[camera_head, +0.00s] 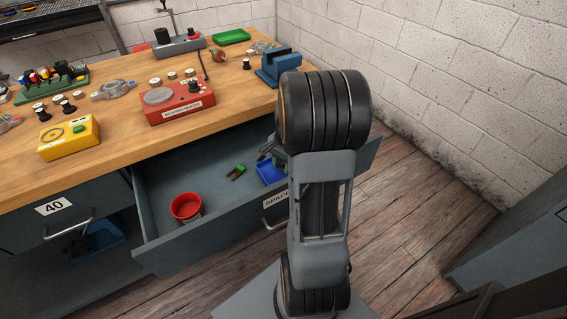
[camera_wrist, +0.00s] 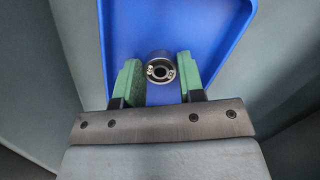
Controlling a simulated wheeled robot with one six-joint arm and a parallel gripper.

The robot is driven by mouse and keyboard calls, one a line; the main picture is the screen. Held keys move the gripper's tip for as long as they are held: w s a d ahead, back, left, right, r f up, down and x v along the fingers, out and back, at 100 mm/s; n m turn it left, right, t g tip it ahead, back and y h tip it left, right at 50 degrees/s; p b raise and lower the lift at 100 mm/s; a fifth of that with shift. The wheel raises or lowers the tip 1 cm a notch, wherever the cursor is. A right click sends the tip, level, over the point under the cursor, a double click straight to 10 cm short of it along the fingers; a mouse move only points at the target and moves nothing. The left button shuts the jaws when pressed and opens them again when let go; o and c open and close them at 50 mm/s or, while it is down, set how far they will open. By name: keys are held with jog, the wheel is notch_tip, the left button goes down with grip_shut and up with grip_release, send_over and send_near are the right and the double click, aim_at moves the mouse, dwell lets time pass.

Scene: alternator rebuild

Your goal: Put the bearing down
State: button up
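The bearing (camera_wrist: 160,71), a small metal ring with a dark centre, shows in the wrist view between the green-padded fingers of my gripper (camera_wrist: 160,76). The fingers stand apart, one on each side of it. I cannot tell whether both pads press on it or leave thin gaps. The blue tray (camera_wrist: 222,28) lies behind the bearing. Whether the bearing touches the tray floor is unclear. In the head view the blue tray (camera_head: 268,174) is in the open drawer (camera_head: 215,228), partly behind my arm. The bearing is hidden there, and my fingers are not clear.
The workbench (camera_head: 125,118) above carries a red box (camera_head: 180,105), a yellow box (camera_head: 69,137) and a blue vise-like block (camera_head: 278,68). The drawer's middle has free room.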

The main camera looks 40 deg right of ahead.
jog(key=o, duration=0.4)
jog(key=r+p, duration=0.1)
jog(key=r, duration=0.3)
jog(key=d+r+p, duration=0.1)
jog(key=r, duration=0.3)
jog(key=r+p, duration=0.1)
jog(key=r, duration=0.3)
jog(key=shift+w+d+r, duration=0.15)
jog(key=shift+w+d, duration=0.05)
jog(key=shift+d, duration=0.15)
jog(key=s+a+r+n+t+p, duration=0.1)
jog(key=s+a+r+n+p, duration=0.1)
jog(key=a+r+n+p, duration=0.3)
jog(key=s+a+r+n+t+h+p, duration=0.1)
jog(key=s+a+r+n+p, duration=0.2)
jog(key=a+r+n+p, duration=0.2)
jog(key=s+a+r+n+t+p, duration=0.2)
jog(key=a+r+n+p, duration=0.3)
jog(key=a, duration=0.5)
jog(key=shift+s+a+r+h, duration=0.1)
jog(key=shift+r+h, duration=0.05)
jog(key=shift+r, duration=0.3)
jog(key=shift+s+a+r+h, duration=0.1)
jog(key=shift+r+h, duration=0.05)
jog(key=shift+r, duration=0.3)
